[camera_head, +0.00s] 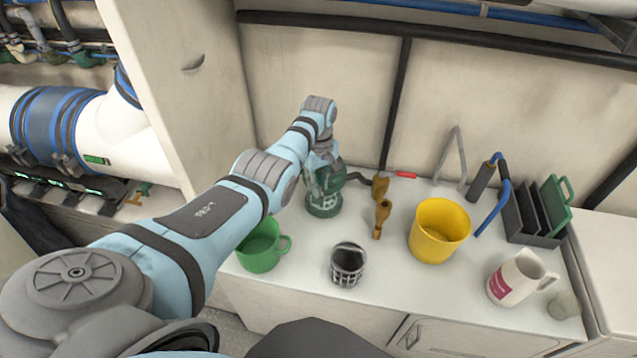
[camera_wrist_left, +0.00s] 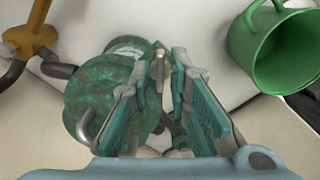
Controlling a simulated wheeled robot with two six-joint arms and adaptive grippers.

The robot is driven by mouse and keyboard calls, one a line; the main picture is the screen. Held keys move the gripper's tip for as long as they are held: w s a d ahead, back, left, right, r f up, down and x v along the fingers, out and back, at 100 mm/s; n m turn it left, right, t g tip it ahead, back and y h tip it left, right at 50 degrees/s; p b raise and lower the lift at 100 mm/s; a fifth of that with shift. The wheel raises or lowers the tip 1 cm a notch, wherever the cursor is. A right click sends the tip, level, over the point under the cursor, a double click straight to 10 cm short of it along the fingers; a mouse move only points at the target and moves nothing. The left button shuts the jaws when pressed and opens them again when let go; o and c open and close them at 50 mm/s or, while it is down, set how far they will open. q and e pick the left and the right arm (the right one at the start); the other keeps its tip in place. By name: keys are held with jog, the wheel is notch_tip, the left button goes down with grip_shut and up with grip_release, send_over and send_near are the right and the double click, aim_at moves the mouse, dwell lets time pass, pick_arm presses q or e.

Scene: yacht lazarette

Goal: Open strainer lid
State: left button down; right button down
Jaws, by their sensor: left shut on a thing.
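The strainer (camera_head: 323,208) is a green, weathered-looking body standing on the white counter, left of the brass valve. In the left wrist view the strainer (camera_wrist_left: 88,98) is a round green body with a curved metal loop at its side. My left gripper (camera_head: 326,165) is directly over the strainer top. In the left wrist view my left gripper (camera_wrist_left: 168,68) has its fingertips close together on a small metal part at the strainer lid. The fingers hide much of the lid, so I cannot tell whether it is seated or raised. My right gripper is not in view.
A green mug (camera_head: 259,250) and a black mesh basket (camera_head: 348,266) stand in front of the strainer. The brass valve (camera_head: 382,212), yellow bucket (camera_head: 437,232), white jug (camera_head: 515,279) and dark rack (camera_head: 527,222) are to the right. A tall white panel (camera_head: 190,90) stands at left.

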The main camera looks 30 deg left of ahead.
pick_arm(q)
jog(key=shift+w+a+r, duration=0.1)
jog(key=shift+w+r, duration=0.2)
jog(key=shift+r, duration=0.05)
jog(key=c, duration=1.9)
grip_release()
jog(key=o, duration=0.4)
jog(key=shift+s, duration=0.1)
jog(key=shift+d, duration=0.2)
jog(key=shift+f, duration=0.2)
jog(key=shift+s, duration=0.1)
